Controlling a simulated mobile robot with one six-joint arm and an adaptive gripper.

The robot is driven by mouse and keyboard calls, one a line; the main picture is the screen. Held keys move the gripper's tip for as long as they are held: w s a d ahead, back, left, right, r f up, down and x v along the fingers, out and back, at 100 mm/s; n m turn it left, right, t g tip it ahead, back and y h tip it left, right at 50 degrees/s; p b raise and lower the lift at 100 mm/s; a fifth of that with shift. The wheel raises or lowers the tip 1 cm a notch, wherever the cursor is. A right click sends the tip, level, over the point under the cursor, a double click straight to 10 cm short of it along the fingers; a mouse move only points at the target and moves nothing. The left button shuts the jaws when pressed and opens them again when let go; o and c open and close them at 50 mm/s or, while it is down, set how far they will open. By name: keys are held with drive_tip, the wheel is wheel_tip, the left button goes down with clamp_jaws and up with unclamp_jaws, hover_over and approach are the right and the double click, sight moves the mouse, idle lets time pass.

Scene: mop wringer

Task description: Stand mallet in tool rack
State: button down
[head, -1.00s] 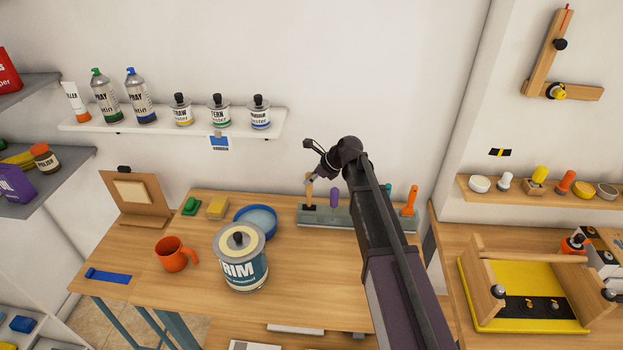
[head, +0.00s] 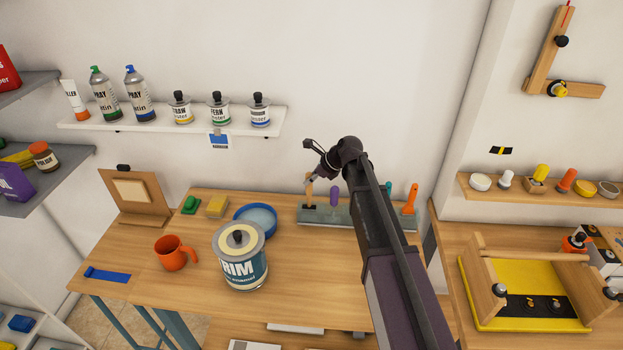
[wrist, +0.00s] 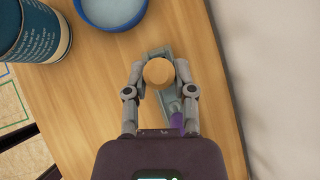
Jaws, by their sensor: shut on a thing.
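The mallet (head: 309,191) shows as a short, upright light-wood piece at the left end of the grey-green tool rack (head: 345,219). A black patch lies at its base; I cannot tell if it is part of the mallet or of the rack. My gripper (head: 311,180) is at the top of the wood. In the wrist view, the mallet's round wooden end (wrist: 158,72) sits between the two fingers of my gripper (wrist: 159,68), which are shut on it. The rack (wrist: 155,105) lies directly beneath. How deep the mallet sits is hidden.
A purple-handled tool (head: 334,196) stands right of the mallet, and an orange-handled one (head: 410,199) at the rack's right end. My arm covers the rack's middle. A blue dish (head: 239,214) and paint can (head: 240,265) stand left. The bench front is mostly clear.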

sight(311, 194)
drive_tip(key=shift+f+b, duration=0.55)
drive_tip(key=shift+f, duration=0.15)
drive_tip(key=shift+f+b, duration=1.05)
drive_tip(key=shift+f, duration=0.15)
drive_tip(key=shift+c, duration=1.8)
unclamp_jaws()
